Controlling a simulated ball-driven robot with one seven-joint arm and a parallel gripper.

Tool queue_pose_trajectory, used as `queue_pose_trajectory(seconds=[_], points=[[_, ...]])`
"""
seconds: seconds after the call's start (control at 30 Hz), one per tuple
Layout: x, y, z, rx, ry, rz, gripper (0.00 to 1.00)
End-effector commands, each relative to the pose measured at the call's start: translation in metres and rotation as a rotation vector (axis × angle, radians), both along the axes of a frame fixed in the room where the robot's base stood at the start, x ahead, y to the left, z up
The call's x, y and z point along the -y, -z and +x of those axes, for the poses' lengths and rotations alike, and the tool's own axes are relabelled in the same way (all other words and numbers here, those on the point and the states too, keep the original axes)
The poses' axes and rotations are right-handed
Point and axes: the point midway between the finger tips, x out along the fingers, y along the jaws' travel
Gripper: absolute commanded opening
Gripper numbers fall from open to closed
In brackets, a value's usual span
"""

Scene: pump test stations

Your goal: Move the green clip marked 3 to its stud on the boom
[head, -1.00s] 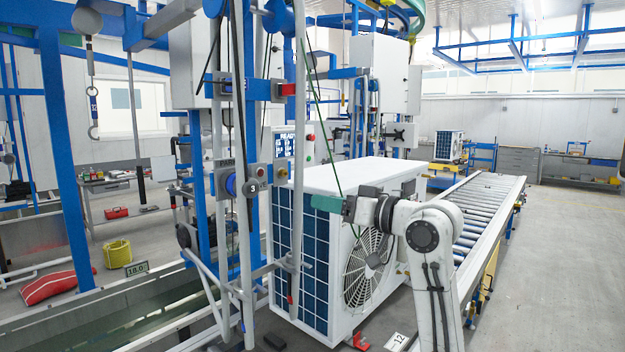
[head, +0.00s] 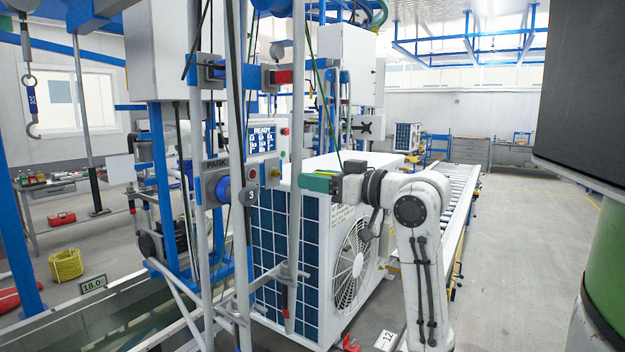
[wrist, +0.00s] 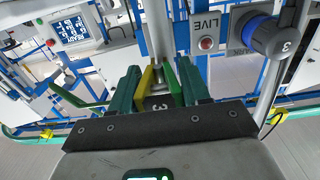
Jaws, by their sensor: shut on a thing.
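My gripper (head: 306,182) has green fingers and reaches left to a grey upright pole (head: 296,120) in the head view. The fingers hide the clip in the head view. I cannot make out the stud.
A white fan unit (head: 340,235) stands below my arm. A PARK plate (head: 214,182) is on the frame at left, near a READY screen (head: 262,138). A roller conveyor (head: 455,190) runs behind. A dark panel (head: 585,95) and green cylinder (head: 605,260) stand at right.

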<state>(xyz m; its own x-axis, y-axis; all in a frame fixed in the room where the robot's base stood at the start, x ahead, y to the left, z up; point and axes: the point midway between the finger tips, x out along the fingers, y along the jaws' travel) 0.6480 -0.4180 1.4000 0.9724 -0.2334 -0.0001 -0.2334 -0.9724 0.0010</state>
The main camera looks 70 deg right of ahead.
Motion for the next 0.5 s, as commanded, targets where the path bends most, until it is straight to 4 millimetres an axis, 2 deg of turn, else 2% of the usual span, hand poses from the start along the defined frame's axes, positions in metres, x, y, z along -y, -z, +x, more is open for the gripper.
queue_pose_trajectory(seconds=[0.27, 0.5], points=[[0.001, 0.0, 0.004, 0.0, -0.001, 0.001, 0.0], [0.004, 0.0, 0.021, 0.0, -0.003, 0.002, 0.0]])
